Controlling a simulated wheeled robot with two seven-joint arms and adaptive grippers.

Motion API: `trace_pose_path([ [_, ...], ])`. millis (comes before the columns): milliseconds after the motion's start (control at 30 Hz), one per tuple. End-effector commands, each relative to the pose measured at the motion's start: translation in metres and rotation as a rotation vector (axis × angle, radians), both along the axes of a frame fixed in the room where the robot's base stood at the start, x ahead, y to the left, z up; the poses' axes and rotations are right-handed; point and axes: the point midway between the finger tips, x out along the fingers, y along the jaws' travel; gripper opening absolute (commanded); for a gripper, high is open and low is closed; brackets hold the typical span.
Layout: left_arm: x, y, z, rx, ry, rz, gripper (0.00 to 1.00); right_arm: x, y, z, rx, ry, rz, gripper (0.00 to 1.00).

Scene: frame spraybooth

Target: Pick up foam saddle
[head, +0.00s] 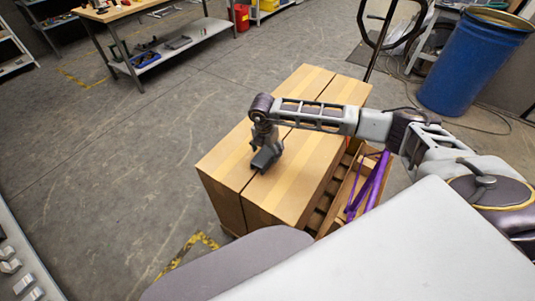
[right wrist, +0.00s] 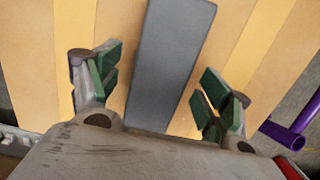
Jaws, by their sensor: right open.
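The foam saddle looks like a flat dark-grey bar (right wrist: 172,50) in the right wrist view. It lies on the tan cardboard and runs from the top edge down between my fingers. My right gripper (right wrist: 158,78) is open, with one green-padded finger on each side of the bar and gaps between pads and bar. In the head view my right gripper (head: 264,146) points down over the top of the cardboard boxes (head: 308,165). It hides much of the spot beneath, and I cannot clearly separate the saddle from the gripper there. My left gripper is out of view.
A purple frame (head: 370,185) stands at the right side of the boxes, by a wooden crate or pallet. A blue drum (head: 472,62) stands at the upper right. A workbench (head: 165,50) is at the upper left. The floor left of the boxes is clear.

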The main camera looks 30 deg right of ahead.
Motion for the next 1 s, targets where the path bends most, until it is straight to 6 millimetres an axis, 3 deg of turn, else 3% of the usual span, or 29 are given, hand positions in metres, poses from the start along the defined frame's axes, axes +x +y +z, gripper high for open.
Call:
trace_pose_path([
  [167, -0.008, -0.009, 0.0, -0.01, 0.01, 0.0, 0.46, 0.0, -0.001, -0.011, 0.0, 0.0, 0.0, 0.79],
  [633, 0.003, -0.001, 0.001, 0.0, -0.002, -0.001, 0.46, 0.0, -0.001, -0.011, 0.0, 0.0, 0.0, 0.77],
  [900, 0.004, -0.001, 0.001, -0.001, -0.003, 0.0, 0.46, 0.0, -0.001, -0.011, 0.0, 0.0, 0.0, 0.43],
  [1000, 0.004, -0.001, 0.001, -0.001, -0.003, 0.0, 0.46, 0.0, -0.001, -0.011, 0.0, 0.0, 0.0, 0.41],
])
